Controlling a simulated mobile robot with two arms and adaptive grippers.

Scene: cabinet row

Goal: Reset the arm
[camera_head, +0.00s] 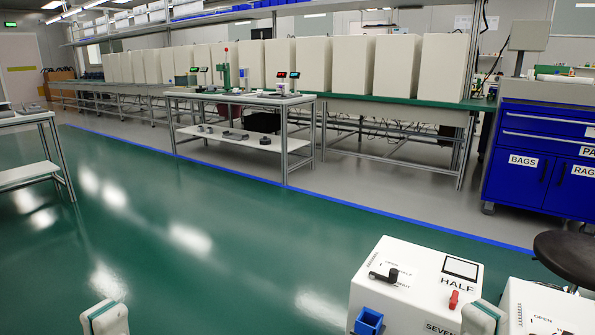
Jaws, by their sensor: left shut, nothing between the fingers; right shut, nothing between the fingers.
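My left gripper (105,318) shows at the bottom edge on the left, a pale grey-white shape cut off by the picture edge. It is over the green floor, shut and empty, apart from any object. My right gripper (484,318) shows at the bottom edge on the right, also pale, shut and empty. It overlaps the view of the right side of a white cabinet box (408,272) labelled HALF; I cannot tell whether they touch. The rest of both arms is out of view.
The white box carries a black handle (384,275), a red switch (453,299) and a blue part (368,321). A second white box (545,305) and a black stool (568,254) are at right. A blue cabinet (530,190) and a workbench (240,99) stand behind. Green floor (200,240) is clear at left.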

